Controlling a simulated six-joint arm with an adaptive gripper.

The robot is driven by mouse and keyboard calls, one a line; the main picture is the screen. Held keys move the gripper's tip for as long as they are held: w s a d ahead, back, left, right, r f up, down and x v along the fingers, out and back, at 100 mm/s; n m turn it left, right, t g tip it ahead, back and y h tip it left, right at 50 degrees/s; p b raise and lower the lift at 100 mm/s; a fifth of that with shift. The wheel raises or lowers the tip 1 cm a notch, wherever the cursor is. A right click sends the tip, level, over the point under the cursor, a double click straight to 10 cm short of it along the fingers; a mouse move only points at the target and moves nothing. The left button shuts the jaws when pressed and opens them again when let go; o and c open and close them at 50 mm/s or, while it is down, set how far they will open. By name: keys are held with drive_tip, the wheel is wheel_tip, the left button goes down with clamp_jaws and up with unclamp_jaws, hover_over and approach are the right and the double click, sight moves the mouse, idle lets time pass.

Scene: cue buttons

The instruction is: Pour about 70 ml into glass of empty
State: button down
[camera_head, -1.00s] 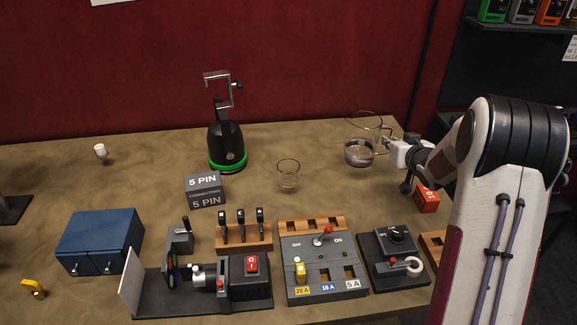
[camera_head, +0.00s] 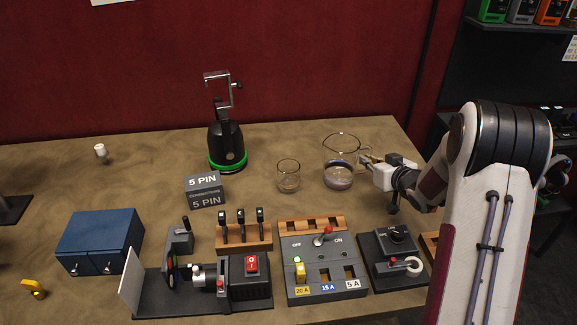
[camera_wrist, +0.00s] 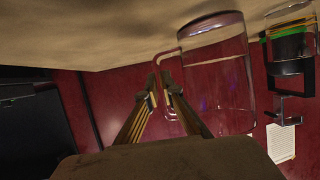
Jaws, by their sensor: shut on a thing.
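A clear glass jug (camera_head: 341,153) with a little greyish liquid at its bottom stands out at the right of the head view, looking upright. My gripper (camera_head: 367,163) is shut on the jug's handle, on its right side. Whether the jug's base touches the table is unclear. A small clear glass (camera_head: 288,177) stands on the table just left of the jug, apart from it, and looks empty. In the wrist view my gripper (camera_wrist: 165,92) closes around the handle of the jug (camera_wrist: 222,85), and the small glass (camera_wrist: 291,22) shows beyond at upper right.
A black device with a green ring (camera_head: 227,148) and metal bracket stands behind the glass on its left. A grey 5 PIN box (camera_head: 205,190) lies left of the glass. A switch panel (camera_head: 322,262) and dial box (camera_head: 394,257) line the front. Table left of the device is mostly clear.

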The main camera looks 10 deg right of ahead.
sight(349, 138)
drive_tip(key=shift+r, duration=0.25)
drive_tip(key=shift+a+r+n+h, duration=0.25)
drive_tip(key=shift+r+n+h, duration=0.1)
drive_tip(key=shift+r, duration=0.2)
drive_tip(key=shift+a+r+n+h, duration=0.25)
drive_tip(key=shift+r+n, duration=0.1)
drive_tip(key=shift+r, duration=0.2)
drive_tip(key=shift+a+r+n+h, duration=0.5)
drive_tip(key=shift+a+r+n, duration=0.1)
drive_tip(key=shift+r, duration=0.2)
drive_tip(key=shift+w+a+r+n+h, duration=0.1)
drive_tip(key=shift+a+r+n+h, duration=0.4)
drive_tip(key=shift+a, duration=0.3)
drive_tip(key=shift+a+r+n+h, duration=0.4)
drive_tip(key=shift+a+r+n, duration=0.2)
drive_tip(key=shift+a, duration=0.15)
drive_tip(key=shift+a+r+n+h, duration=0.4)
drive_tip(key=shift+a+r+n, duration=0.05)
drive_tip(key=shift+n, duration=0.15)
drive_tip(key=shift+a+r+n+h, duration=0.3)
drive_tip(key=shift+a+r+n, duration=0.1)
drive_tip(key=shift+r, duration=0.35)
drive_tip(key=shift+a+r+n+h, duration=0.3)
drive_tip(key=shift+r+n, duration=0.1)
drive_tip(key=shift+r, duration=0.35)
drive_tip(key=shift+a+r, duration=0.2)
drive_tip(key=shift+r, duration=0.2)
drive_tip(key=shift+a+r+n+h, duration=0.15)
drive_tip(key=shift+r+n+h, duration=0.1)
drive_tip(key=shift+n+h, duration=0.05)
